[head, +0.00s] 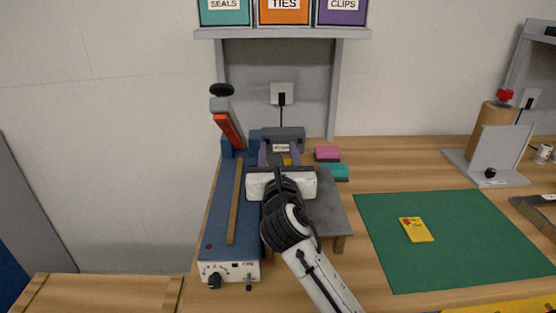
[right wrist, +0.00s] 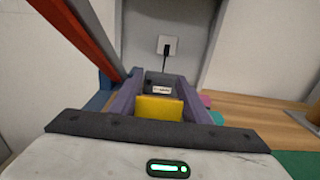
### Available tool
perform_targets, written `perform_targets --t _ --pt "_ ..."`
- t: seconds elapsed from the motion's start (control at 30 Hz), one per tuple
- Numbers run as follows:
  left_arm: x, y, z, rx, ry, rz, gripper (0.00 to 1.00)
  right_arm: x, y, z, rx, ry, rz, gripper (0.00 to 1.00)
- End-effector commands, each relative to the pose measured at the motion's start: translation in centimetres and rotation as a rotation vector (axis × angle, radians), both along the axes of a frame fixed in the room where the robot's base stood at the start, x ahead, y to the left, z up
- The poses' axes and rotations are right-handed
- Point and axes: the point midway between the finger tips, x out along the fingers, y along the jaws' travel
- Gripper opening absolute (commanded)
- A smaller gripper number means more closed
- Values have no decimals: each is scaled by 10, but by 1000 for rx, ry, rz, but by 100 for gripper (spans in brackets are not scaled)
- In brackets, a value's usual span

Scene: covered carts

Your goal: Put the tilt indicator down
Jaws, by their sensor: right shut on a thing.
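My right gripper (head: 280,152) is shut on a small yellow piece, which I take to be the tilt indicator (head: 287,161). In the right wrist view the yellow piece (right wrist: 159,107) sits between the two purple-grey fingers (right wrist: 160,88). Its front face is plain, and its far side is hidden. The gripper is over the back of a grey stand (head: 328,213); I cannot tell if the piece touches anything below. Another yellow card with a red mark (head: 416,230) lies flat on the green mat (head: 462,260). My left gripper is out of view.
A blue sealer (head: 222,215) with a raised red-and-grey lever (head: 228,125) stands just left of the gripper. Pink (head: 327,153) and teal (head: 335,172) blocks lie to its right. A shelf (head: 285,34) with labelled bins is above. Most of the mat is clear.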

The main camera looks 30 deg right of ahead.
Motion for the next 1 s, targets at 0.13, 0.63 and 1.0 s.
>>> perform_targets --t 0.13,0.63,1.0 --pt "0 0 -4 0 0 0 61 0 0 -15 0 0 0 18" --pt "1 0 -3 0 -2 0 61 0 0 -23 -1 0 1 18" --pt "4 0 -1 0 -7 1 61 0 0 -23 0 -1 1 61"
